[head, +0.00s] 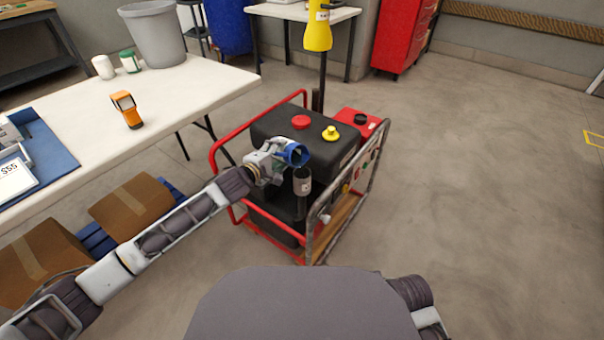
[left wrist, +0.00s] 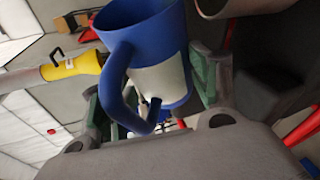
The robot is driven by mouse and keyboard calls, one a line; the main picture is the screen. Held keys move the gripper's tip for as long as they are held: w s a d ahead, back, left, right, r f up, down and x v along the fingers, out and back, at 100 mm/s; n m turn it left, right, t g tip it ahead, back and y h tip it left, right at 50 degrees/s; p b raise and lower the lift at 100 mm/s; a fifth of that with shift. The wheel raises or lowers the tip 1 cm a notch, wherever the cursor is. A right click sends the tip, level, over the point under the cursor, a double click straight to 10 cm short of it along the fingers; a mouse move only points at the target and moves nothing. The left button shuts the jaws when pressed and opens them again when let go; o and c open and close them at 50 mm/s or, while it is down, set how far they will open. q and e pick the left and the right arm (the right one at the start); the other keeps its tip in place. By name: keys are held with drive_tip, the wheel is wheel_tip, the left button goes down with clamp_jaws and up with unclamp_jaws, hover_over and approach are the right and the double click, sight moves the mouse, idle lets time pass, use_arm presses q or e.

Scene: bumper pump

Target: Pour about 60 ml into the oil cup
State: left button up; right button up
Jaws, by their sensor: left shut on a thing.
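My left gripper (head: 277,160) is shut on a blue jug (head: 295,153) with a handle and a pale label. The jug is tilted in the head view, its mouth facing right and towards me. It also fills the middle of the left wrist view (left wrist: 148,35), between the fingers. The grey oil cup (head: 302,183) stands upright on the machine, just below and right of the jug. Part of a grey round rim, probably the cup, shows at the top of the left wrist view (left wrist: 228,8). The liquid cannot be made out. My right gripper is out of view.
The red-framed machine (head: 345,215) has a black tank with red (head: 300,122) and yellow (head: 331,133) caps behind the jug. A yellow funnel-like thing (head: 318,32) stands behind it. The white table (head: 190,90) is at left.

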use_arm(q)
drive_tip(key=shift+w, duration=0.1)
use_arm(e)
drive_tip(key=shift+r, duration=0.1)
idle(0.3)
use_arm(q)
drive_tip(key=shift+r, duration=0.1)
drive_tip(key=shift+r+m, duration=0.15)
drive_tip(key=shift+m, duration=0.15)
idle(0.9)
drive_tip(key=shift+r, duration=0.1)
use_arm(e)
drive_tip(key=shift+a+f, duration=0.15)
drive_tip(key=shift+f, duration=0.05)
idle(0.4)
use_arm(q)
drive_tip(key=shift+w+a+f+n+g+p, duration=0.1)
drive_tip(key=shift+a+f+n+g+p, duration=0.1)
drive_tip(key=shift+f+n+p, duration=0.4)
drive_tip(key=shift+w+a+f+n+g+p, duration=0.1)
drive_tip(key=shift+f+n+g+p, duration=0.2)
drive_tip(key=shift+p, duration=0.4)
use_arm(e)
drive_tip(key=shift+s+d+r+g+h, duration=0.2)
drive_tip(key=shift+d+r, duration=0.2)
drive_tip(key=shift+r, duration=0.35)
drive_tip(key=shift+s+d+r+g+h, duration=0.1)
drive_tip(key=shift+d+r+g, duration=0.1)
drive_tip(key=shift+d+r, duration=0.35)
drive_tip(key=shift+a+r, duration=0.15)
